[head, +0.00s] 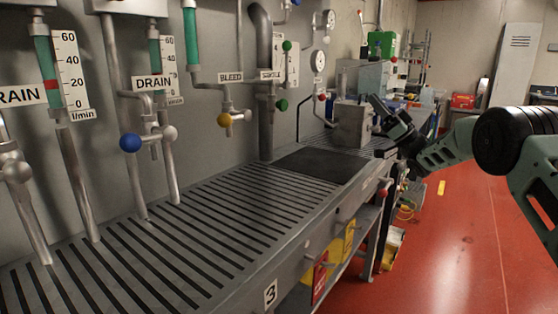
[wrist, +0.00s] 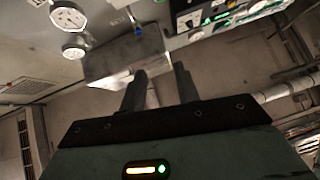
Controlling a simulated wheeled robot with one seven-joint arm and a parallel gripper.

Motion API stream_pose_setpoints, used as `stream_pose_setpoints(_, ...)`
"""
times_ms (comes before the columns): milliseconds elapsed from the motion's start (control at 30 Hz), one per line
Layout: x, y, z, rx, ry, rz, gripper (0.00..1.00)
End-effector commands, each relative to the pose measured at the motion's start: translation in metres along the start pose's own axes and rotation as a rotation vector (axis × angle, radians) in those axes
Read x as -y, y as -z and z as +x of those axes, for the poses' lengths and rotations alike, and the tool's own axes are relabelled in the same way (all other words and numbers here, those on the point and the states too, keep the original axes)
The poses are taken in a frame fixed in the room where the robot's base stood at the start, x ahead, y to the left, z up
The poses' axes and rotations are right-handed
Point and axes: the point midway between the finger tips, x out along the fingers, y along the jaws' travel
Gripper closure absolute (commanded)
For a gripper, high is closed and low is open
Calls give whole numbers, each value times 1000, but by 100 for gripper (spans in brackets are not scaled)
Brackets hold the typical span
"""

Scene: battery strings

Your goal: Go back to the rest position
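My gripper (head: 384,126) is in the right half of the head view, raised at the right edge of the slatted bench, on the near side of a grey metal box (head: 350,124). In the wrist view my gripper (wrist: 160,72) shows two dark fingers standing apart with nothing between them. The grey box also shows in the wrist view (wrist: 115,62), beyond the fingertips. I cannot tell the exact gap between the fingers and the box.
The slatted bench (head: 190,232) runs along the wall with a dark mat (head: 322,165). Pipes carry a blue valve knob (head: 130,142) and a yellow one (head: 224,119). A red valve knob (head: 384,192) sits at the bench front. The red floor (head: 450,255) at right is mostly clear.

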Motion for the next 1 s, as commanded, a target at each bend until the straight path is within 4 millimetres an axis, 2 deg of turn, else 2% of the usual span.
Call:
stream_pose_setpoints(433,-1,-20,44,90,-274,-17,68)
stream_pose_setpoints(567,7,-35,58,167,-399,-10,68)
stream_pose_setpoints(667,23,-52,66,264,-511,5,68)
stream_pose_setpoints(767,56,-79,66,425,-633,34,68)
stream_pose_setpoints(867,105,-108,54,633,-728,70,68)
stream_pose_setpoints(1000,192,-140,15,961,-791,119,68)
